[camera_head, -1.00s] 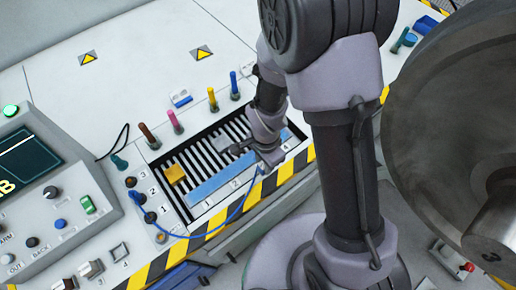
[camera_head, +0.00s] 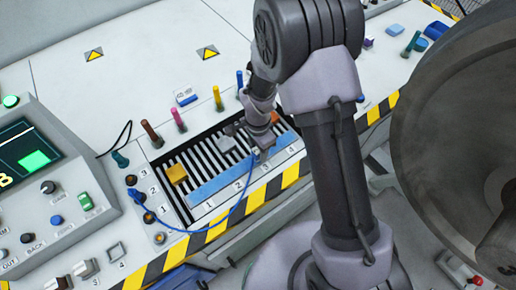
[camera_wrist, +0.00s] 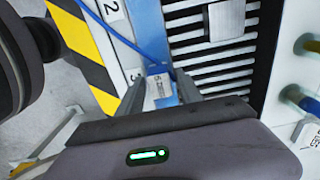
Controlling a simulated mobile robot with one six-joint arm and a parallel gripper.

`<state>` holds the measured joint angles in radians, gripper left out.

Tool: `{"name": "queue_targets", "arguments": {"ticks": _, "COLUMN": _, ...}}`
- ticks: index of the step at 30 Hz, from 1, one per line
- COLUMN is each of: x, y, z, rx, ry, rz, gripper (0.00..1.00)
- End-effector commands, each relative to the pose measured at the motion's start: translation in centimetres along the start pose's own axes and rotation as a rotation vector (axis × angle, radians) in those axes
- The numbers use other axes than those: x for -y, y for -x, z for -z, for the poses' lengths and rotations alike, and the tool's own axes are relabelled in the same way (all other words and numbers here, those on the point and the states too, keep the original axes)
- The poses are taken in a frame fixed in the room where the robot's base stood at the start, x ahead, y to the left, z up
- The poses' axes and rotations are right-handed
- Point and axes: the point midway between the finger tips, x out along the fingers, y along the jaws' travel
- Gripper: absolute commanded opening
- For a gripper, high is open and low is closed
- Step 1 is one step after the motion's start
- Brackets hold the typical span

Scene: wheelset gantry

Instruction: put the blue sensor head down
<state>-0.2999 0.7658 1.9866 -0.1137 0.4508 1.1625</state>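The blue sensor head (camera_wrist: 155,70) is a small block with a white label. In the wrist view it is between the fingers of my gripper (camera_wrist: 161,82), over the blue strip (camera_wrist: 150,20) beside the number 3. A blue cable (camera_wrist: 125,40) runs to it. In the head view my gripper (camera_head: 260,148) is low over the blue strip (camera_head: 212,185) near number 3, and largely hides the head. The cable (camera_head: 238,210) runs from there to the sockets at left. The fingers stand on both sides of the head; whether they press on it is unclear.
A yellow block (camera_head: 176,174), a grey block (camera_head: 227,143) and an orange block (camera_head: 275,117) sit on the slatted rack (camera_head: 200,160). Several coloured pegs (camera_head: 218,98) stand behind it. A control panel (camera_head: 50,190) is at left, a large wheel (camera_head: 455,130) at right.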

Motion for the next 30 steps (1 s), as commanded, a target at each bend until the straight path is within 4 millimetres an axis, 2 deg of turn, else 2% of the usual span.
{"name": "queue_targets", "arguments": {"ticks": 8, "x": 0.0, "y": 0.1, "z": 0.0, "rx": 0.000, "ry": 0.000, "rz": 0.000, "gripper": 0.48}}
{"name": "queue_targets", "arguments": {"ticks": 11, "x": 0.0, "y": 0.8, "z": 0.0, "rx": 0.000, "ry": 0.000, "rz": 0.001, "gripper": 0.48}}
{"name": "queue_targets", "arguments": {"ticks": 14, "x": 0.1, "y": 3.1, "z": 0.0, "rx": -0.001, "ry": 0.001, "rz": 0.003, "gripper": 0.48}}
{"name": "queue_targets", "arguments": {"ticks": 18, "x": 0.1, "y": 7.4, "z": 0.0, "rx": -0.001, "ry": -0.001, "rz": 0.003, "gripper": 0.48}}
{"name": "queue_targets", "arguments": {"ticks": 21, "x": 0.1, "y": 9.9, "z": 0.0, "rx": -0.001, "ry": 0.001, "rz": 0.003, "gripper": 0.48}}
{"name": "queue_targets", "arguments": {"ticks": 25, "x": 0.0, "y": 11.9, "z": 0.0, "rx": 0.000, "ry": 0.000, "rz": 0.001, "gripper": 0.48}}
{"name": "queue_targets", "arguments": {"ticks": 30, "x": 0.0, "y": 12.5, "z": 0.0, "rx": 0.000, "ry": 0.000, "rz": 0.001, "gripper": 0.48}}
